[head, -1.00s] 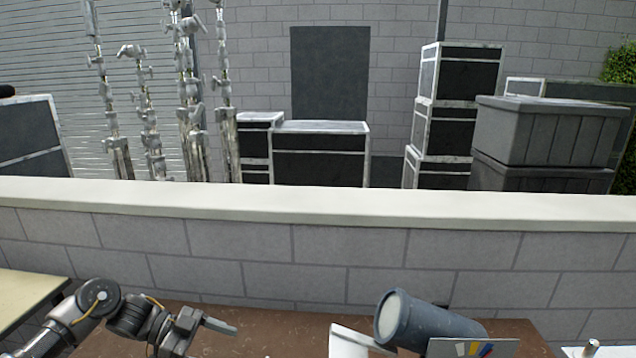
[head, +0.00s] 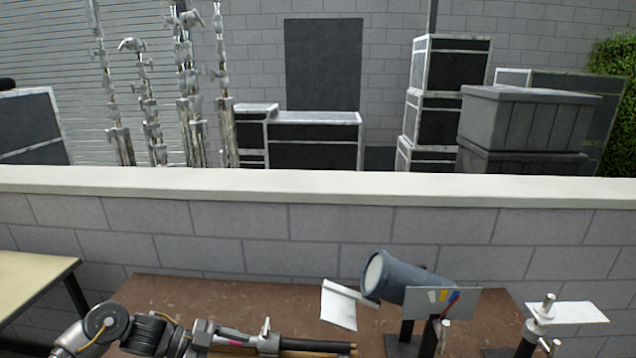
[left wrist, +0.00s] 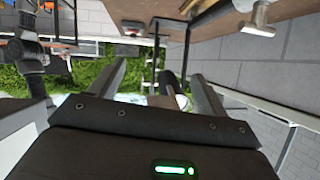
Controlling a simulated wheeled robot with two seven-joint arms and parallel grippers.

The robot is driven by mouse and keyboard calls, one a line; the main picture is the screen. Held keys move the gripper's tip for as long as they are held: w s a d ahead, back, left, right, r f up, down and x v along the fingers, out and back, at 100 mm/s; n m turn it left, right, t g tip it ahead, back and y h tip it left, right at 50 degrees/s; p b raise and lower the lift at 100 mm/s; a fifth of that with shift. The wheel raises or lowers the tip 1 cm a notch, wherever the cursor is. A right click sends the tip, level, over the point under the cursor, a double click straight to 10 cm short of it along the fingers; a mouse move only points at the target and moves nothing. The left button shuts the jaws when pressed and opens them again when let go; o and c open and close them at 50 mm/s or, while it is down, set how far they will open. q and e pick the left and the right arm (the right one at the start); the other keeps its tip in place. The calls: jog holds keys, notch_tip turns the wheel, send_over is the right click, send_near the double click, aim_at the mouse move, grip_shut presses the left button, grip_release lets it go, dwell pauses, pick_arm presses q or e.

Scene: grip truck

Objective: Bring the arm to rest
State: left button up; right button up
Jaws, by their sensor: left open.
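My left arm comes in at the bottom left of the head view, low over the near side of the brown table (head: 250,292). My left gripper (left wrist: 158,68) shows two fingers spread apart in the left wrist view, with nothing clearly held between them. In the head view, its fingertips are hard to separate from a dark rod (head: 315,346) with a silver lever and pink mark; I cannot tell whether they touch. My right gripper is not in view.
On the table's right stand a grey-blue lamp (head: 415,277) with a white flap (head: 340,305), a plate with coloured stripes (head: 468,302) and a metal clamp stand (head: 541,320). A low block wall (head: 330,222) runs behind. A pale table (head: 35,280) is at left.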

pick_arm(q)
jog(key=s+d+f+n+t+y, duration=0.4)
jog(key=d+f+n+t, duration=0.1)
jog(key=d+f+t, duration=0.2)
jog(key=s+a+f+n+g+y, duration=0.35)
jog(key=s+a+n, duration=0.3)
jog(key=s, duration=0.65)
jog(key=s+a+f+n+g+y, duration=0.2)
jog(key=s+a+n+y, duration=0.4)
jog(key=s, duration=0.7)
notch_tip(320, 180, down, 33)
jog(key=s+m+b, duration=0.1)
jog(key=s+b, duration=0.1)
jog(key=b, duration=0.4)
jog(key=s+a+f+g+b, duration=0.1)
jog(key=s+f+b, duration=0.1)
jog(key=s+f, duration=0.5)
jog(key=s+a+f+g+b, duration=0.1)
jog(key=s+a+f+b, duration=0.1)
jog(key=s+f, duration=0.6)
notch_tip(320, 180, down, 3)
jog(key=shift+a+r, duration=0.15)
jog(key=shift+a, duration=0.15)
